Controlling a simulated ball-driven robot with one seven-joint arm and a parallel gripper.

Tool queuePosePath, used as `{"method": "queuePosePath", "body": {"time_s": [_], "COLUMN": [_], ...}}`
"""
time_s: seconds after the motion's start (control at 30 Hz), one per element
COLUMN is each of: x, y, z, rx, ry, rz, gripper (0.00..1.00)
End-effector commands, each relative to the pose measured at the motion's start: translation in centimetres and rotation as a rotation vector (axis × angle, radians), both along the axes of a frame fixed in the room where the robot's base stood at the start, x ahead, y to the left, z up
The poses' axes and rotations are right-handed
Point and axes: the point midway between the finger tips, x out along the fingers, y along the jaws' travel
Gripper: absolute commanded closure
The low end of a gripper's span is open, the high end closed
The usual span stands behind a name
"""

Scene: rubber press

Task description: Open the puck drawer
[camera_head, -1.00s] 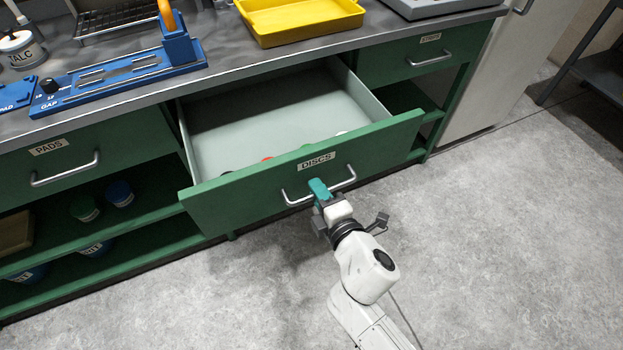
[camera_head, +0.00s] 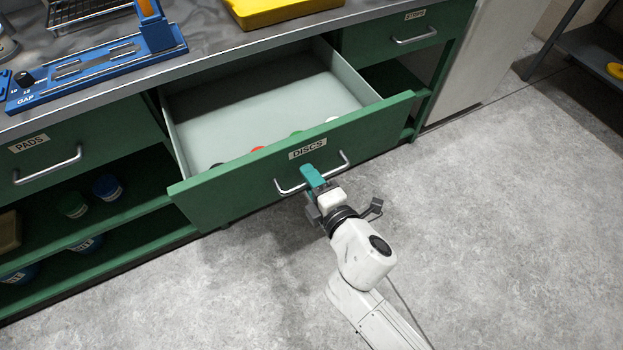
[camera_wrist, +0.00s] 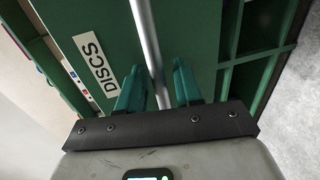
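The green drawer labelled DISCS (camera_head: 225,200) is pulled well out from the bench, and its pale inside shows. Several small discs lie just behind its front panel, mostly hidden, among them a red disc (camera_head: 258,149). The metal bar handle (camera_head: 342,168) is on the drawer front; it also shows in the wrist view (camera_wrist: 146,35). My gripper (camera_head: 309,174) is at the handle's middle. In the wrist view, its teal fingers (camera_wrist: 158,82) stand apart on either side of the bar, with a visible gap between the bar and the right finger.
The PADS drawer (camera_head: 90,150) on the left and STRIPS drawer (camera_head: 375,38) on the right are shut. A blue gauge (camera_head: 95,75) and yellow tray (camera_head: 265,14) stand on the bench. Blue and green jars sit on the lower shelves. The floor (camera_head: 500,230) on the right is clear.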

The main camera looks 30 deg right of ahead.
Motion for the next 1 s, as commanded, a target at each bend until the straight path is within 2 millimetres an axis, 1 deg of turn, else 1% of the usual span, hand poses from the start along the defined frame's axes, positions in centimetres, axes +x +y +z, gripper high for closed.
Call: {"method": "queuePosePath", "body": {"time_s": [0.17, 0.27, 0.5, 0.6, 0.7, 0.83, 1.0], "x": [-1.0, -2.5, -6.9, -8.4, -9.5, -10.3, -10.6], "y": [0.0, 0.0, 0.0, 0.0, 0.0, 0.0, 0.0], "z": [0.2, 0.4, 1.2, 1.5, 1.8, 2.0, 2.2], "rx": [-0.001, -0.001, 0.001, 0.000, 0.000, 0.000, 0.000], "ry": [0.000, 0.001, 0.002, 0.002, 0.002, 0.001, 0.000], "rz": [0.000, 0.000, 0.000, -0.001, -0.001, 0.000, 0.000], "gripper": [0.65, 0.65, 0.65, 0.65, 0.65, 0.65, 0.65]}}
